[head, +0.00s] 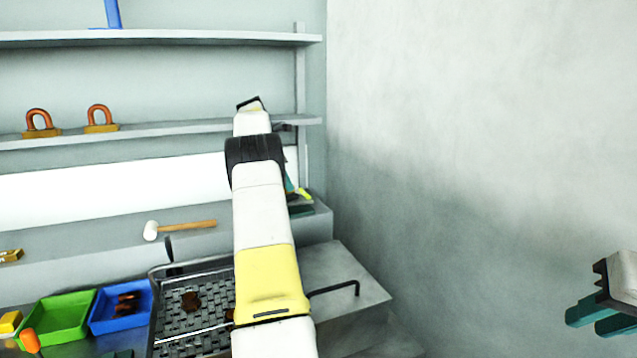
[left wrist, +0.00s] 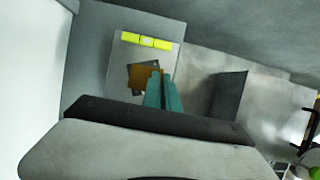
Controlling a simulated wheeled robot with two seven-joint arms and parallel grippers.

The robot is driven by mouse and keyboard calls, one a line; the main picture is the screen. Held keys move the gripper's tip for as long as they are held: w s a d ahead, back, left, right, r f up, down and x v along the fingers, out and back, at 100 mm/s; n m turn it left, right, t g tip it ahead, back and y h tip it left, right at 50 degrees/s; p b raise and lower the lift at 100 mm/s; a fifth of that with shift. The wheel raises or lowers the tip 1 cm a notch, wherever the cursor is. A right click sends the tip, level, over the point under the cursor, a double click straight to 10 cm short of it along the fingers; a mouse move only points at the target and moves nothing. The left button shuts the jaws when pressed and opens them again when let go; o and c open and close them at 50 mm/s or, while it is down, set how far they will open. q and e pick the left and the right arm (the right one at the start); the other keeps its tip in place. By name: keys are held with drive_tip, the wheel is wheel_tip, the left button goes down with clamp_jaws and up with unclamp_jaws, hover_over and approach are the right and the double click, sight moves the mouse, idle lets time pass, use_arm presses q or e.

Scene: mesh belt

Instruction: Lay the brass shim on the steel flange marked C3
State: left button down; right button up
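In the left wrist view my left gripper (left wrist: 161,75) has its teal fingers close together at the right edge of a flat brass piece (left wrist: 141,77), which looks like the brass shim; brass shows between the fingertips. It appears held. A dark, turned plate (left wrist: 132,89) shows partly behind the brass, probably the steel flange; no C3 mark is readable, and I cannot tell whether the two touch. In the head view my left arm hides most of this spot, with only a bit of teal finger (head: 290,186) showing. My right gripper (head: 594,316) is empty, its fingers apart.
A yellow segmented bar (left wrist: 146,41) lies beyond the brass on the grey block. A mallet (head: 185,228) lies on the ledge. A mesh belt tray (head: 166,325), a green bin (head: 50,325) and a blue bin (head: 108,326) stand below. My right gripper has free space around it.

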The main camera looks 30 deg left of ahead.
use_arm(q)
drive_tip(key=shift+f, duration=0.4)
drive_tip(key=c, duration=1.6)
unclamp_jaws()
drive_tip(key=shift+c, duration=0.2)
drive_tip(key=shift+v, duration=2)
drive_tip(key=s+a, duration=0.7)
drive_tip(key=s, duration=0.2)
drive_tip(key=w+d+r+m, duration=0.3)
drive_tip(key=d+r+m, duration=0.4)
drive_tip(key=d, duration=0.7)
drive_tip(key=s+d+r+m, duration=0.2)
drive_tip(key=s+d+m, duration=0.1)
drive_tip(key=d, duration=0.5)
drive_tip(key=s+d+r+m, duration=0.2)
drive_tip(key=d+r+m, duration=0.15)
drive_tip(key=d, duration=0.45)
drive_tip(key=s+d+f+m+t, duration=0.1)
drive_tip(key=s+d+f+m, duration=0.4)
drive_tip(key=s+d+m, duration=0.2)
drive_tip(key=s+d+f+m+t, duration=0.1)
drive_tip(key=s+d+f+m, duration=0.5)
drive_tip(key=s+d, duration=0.6)
drive_tip(key=shift+s+m+t+y, duration=0.3)
drive_tip(key=shift+s+m, duration=0.6)
drive_tip(key=shift+m, duration=0.25)
